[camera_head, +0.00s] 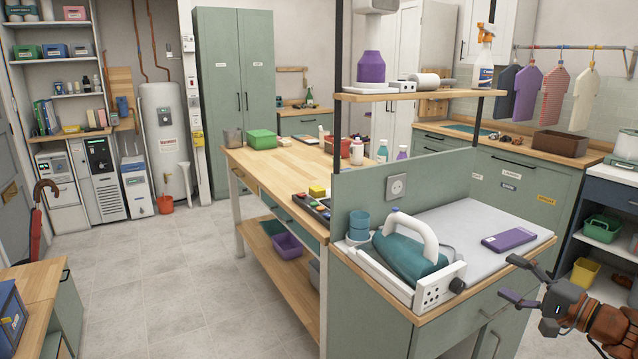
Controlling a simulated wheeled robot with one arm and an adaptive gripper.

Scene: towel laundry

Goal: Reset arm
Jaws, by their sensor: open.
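My gripper (519,283) is at the lower right of the head view, in front of the right end of the ironing counter (468,222). Its two dark fingers are spread apart with nothing between them. It points left, and my orange-brown arm runs off the right edge. No towel can be made out in this view.
A teal iron-like appliance (409,248) with a white handle and a purple flat box (508,239) lie on the counter near my gripper. A wooden worktable (290,170) stands behind it. Garments (552,98) hang at the back right. The tiled floor (165,290) at left is clear.

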